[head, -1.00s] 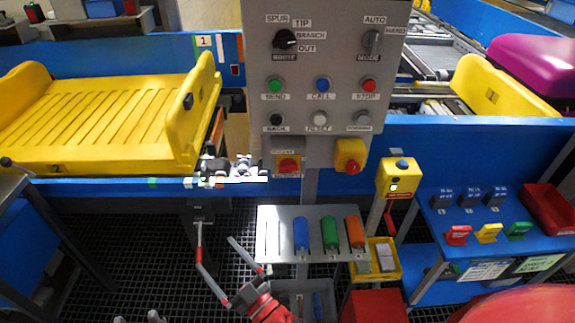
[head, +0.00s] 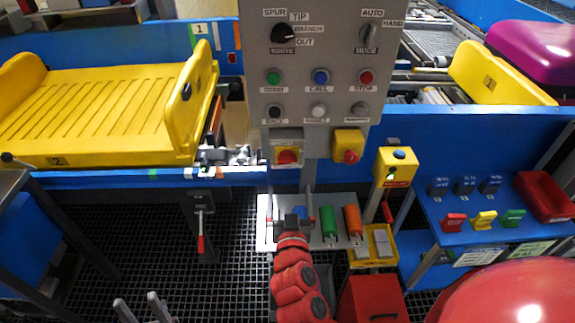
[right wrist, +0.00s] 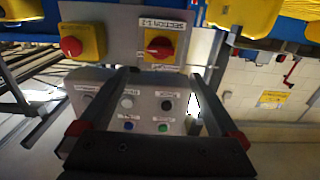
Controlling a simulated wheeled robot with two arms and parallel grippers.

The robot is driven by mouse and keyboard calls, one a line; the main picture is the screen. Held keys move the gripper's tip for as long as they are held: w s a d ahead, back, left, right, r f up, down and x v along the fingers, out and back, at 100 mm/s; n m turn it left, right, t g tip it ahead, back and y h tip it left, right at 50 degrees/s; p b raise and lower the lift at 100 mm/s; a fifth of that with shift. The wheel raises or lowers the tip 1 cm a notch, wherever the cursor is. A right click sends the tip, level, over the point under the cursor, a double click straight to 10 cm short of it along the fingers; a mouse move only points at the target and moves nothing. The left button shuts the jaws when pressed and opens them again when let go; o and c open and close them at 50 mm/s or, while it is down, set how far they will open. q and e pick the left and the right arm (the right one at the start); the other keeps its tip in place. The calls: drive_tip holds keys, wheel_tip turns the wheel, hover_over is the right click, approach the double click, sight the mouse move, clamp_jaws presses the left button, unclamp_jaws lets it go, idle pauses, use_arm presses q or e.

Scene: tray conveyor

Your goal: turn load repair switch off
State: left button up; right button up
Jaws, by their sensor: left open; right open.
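A rotary switch (head: 287,156) with a red knob on a yellow plate sits low on the grey control panel (head: 347,95). In the right wrist view, upside down, a red rotary switch (right wrist: 158,47) on yellow has a label reading "SECTION 1-2". No label reading load repair is legible. My right gripper (head: 292,200) is below the panel, fingers apart and pointing toward it. In its wrist view the open right gripper (right wrist: 161,76) is empty, with the rotary switch beyond its fingertips. My left gripper (head: 138,303) is open and empty at the bottom edge.
A red mushroom button (head: 351,156) on a yellow box sits right of the rotary switch. A shelf with coloured cylinders (head: 329,221) lies below the panel. A red-handled lever (head: 200,243) hangs to the left. A yellow tray (head: 100,115) rests on the conveyor.

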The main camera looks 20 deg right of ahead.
sight(287, 163)
drive_tip(key=p+x, duration=0.3)
drive_tip(key=x, duration=0.6)
drive_tip(key=shift+w, duration=0.4)
drive_tip(key=shift+w+d+f+p, duration=0.15)
drive_tip(key=shift+w+d+p, duration=0.15)
drive_tip(key=shift+w, duration=0.3)
drive_tip(key=shift+c, duration=0.3)
drive_tip(key=c, duration=1.3)
drive_tip(key=shift+a, duration=0.1)
